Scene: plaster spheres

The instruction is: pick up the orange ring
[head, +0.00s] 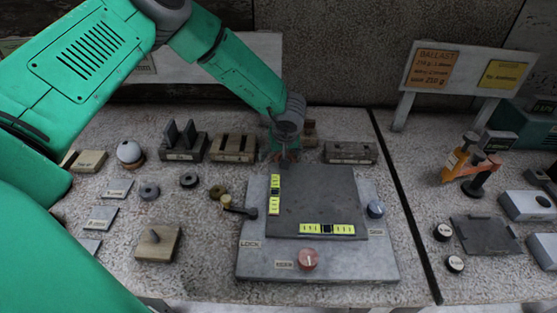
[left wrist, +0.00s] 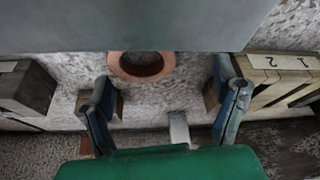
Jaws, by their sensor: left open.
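The orange ring (left wrist: 114,66) lies flat on the speckled surface in the left wrist view, its near part showing beside the edge of a grey plate. My left gripper (left wrist: 163,92) is open, its two blue-grey fingers spread wide on either side, with the ring between and a little beyond them. Nothing is between the fingers' tips. In the head view my left gripper (head: 284,160) hangs at the back edge of the grey plate (head: 318,200), and the ring is mostly hidden behind it. My right gripper is not in view.
Slotted wooden blocks (head: 233,148) stand left of the gripper, and another block (head: 350,152) stands right. A red knob (head: 308,259) and a blue-grey knob (head: 375,208) sit on the base plate. A sign (head: 470,72) rises behind.

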